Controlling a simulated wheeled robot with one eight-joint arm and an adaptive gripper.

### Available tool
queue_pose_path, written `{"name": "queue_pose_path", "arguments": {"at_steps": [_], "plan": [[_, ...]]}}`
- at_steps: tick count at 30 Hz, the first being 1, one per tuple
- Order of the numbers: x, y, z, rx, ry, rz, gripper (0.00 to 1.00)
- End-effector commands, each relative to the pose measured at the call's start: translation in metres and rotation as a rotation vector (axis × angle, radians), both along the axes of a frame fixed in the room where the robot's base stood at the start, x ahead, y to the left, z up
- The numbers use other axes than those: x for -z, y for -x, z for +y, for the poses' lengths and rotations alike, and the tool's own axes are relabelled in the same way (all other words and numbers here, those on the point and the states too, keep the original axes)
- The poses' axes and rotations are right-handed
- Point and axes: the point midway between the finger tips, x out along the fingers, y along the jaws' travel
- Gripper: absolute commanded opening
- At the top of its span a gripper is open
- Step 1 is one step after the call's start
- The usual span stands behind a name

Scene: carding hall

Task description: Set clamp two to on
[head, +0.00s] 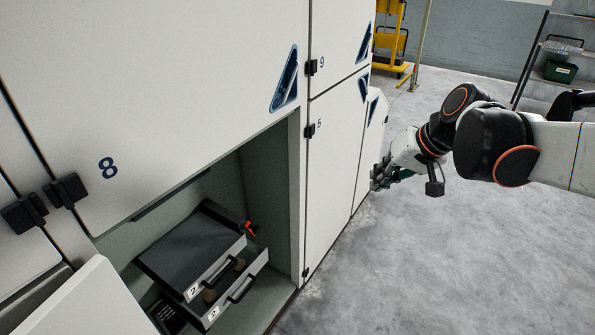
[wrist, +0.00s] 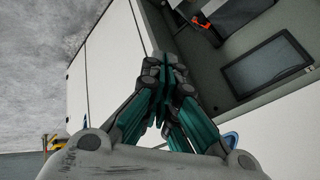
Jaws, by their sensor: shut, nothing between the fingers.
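A small red lever (head: 250,228), possibly the clamp, sits at the back right of a grey-topped drawer box (head: 190,250) inside the open lower bay of the white machine. The box front carries a label that reads 2 (head: 193,291). The lever's exact setting is too small to tell. In the wrist view a red part (wrist: 203,26) shows inside the opening at the upper right. My gripper (head: 379,177) is outside the bay, to the right of it, close by the machine's side panels. Its teal fingers (wrist: 163,62) are shut and empty, apart from the lever.
White doors numbered 8 (head: 108,167), 9 and 5 surround the opening. A yellow cart (head: 388,45) and a shelf with a green bin (head: 560,71) stand behind. The grey floor at right is clear.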

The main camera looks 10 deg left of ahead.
Motion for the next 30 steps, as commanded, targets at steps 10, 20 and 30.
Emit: {"name": "queue_pose_path", "arguments": {"at_steps": [10, 20, 30], "plan": [[0.029, -0.091, 0.058, -0.128, -0.165, 0.060, 0.00], [0.083, -0.155, 0.110, -0.258, -0.326, 0.100, 0.00], [0.159, -0.194, 0.157, -0.402, -0.497, 0.121, 0.00]]}}
